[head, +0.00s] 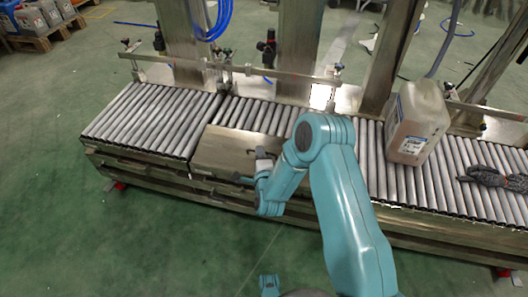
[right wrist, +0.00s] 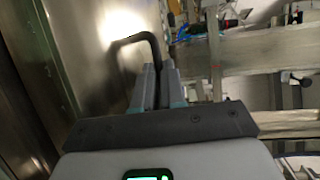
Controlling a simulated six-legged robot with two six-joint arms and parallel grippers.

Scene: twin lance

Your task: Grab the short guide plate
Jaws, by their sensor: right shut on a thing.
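The short guide plate (head: 222,148) is a flat brownish metal sheet lying over the rollers near the middle of the conveyor. In the right wrist view, a shiny metal surface (right wrist: 85,50) fills the left side, with a bent black handle (right wrist: 152,42) standing out from it. My right gripper (right wrist: 163,82) is shut on this handle. In the head view my right gripper (head: 261,163) is at the plate's right part, and my arm partly hides that end.
The roller conveyor (head: 150,115) runs across the view, with a rail (head: 270,72) and steel posts behind. A pale jug (head: 416,120) stands on the rollers to the right, and a dark glove-like thing (head: 490,178) lies beyond it. The green floor in front looks clear.

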